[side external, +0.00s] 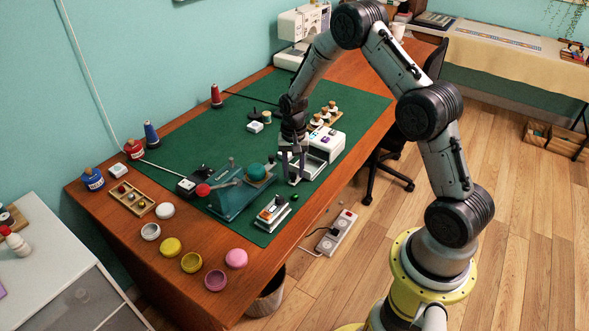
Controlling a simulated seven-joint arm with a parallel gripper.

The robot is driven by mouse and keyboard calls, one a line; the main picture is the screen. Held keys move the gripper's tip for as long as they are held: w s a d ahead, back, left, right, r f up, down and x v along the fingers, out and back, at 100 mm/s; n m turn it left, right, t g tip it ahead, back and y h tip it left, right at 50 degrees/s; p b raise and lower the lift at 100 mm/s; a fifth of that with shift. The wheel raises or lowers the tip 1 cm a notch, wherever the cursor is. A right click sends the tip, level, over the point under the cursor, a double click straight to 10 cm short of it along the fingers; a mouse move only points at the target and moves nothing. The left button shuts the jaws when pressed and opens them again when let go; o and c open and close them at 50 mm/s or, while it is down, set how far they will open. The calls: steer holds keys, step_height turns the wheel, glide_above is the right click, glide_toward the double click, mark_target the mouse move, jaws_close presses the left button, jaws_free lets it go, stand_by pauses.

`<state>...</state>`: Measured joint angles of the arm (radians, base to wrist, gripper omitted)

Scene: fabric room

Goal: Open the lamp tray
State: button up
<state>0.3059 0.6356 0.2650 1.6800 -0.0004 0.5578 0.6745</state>
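A white box-shaped device (325,143) with small coloured buttons on top stands on the green mat, right of the middle. A pale shallow tray (313,168) lies at its near-left side and looks drawn out from it; I take this to be the lamp tray. My gripper (293,174) points down over the tray's left part, its two fingers apart with a gap between them. The fingers hide part of the tray, and I cannot tell whether they touch it. No handle can be made out.
A teal device (232,198) with a red knob stands left of my gripper. A small orange-and-white device (271,213) is nearer the front edge. Corked jars (323,114) stand behind the white device. Coloured round tubs (191,262) line the near-left wood.

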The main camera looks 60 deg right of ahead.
steer(key=shift+o, duration=0.7)
step_height(320, 180, up, 14)
steer(key=shift+a, duration=0.1)
steer(key=s+a+r+n+t, duration=0.2)
steer(key=s+a+r, duration=0.3)
steer(key=r, duration=0.4)
steer(key=s+a+r+n+t, duration=0.2)
steer(key=s+a+r, duration=0.3)
steer(key=r, duration=0.4)
steer(key=s+a+f+n, duration=0.1)
steer(key=s+f+n, duration=0.1)
steer(key=s, duration=0.6)
steer(key=s+a+f+n+t, duration=0.1)
steer(key=s+a+n, duration=0.1)
steer(key=s+n, duration=0.3)
steer(key=s, duration=0.3)
steer(key=shift+s+a+f+t, duration=0.2)
steer(key=shift+s+f+t, duration=0.1)
steer(key=shift+s+f, duration=0.1)
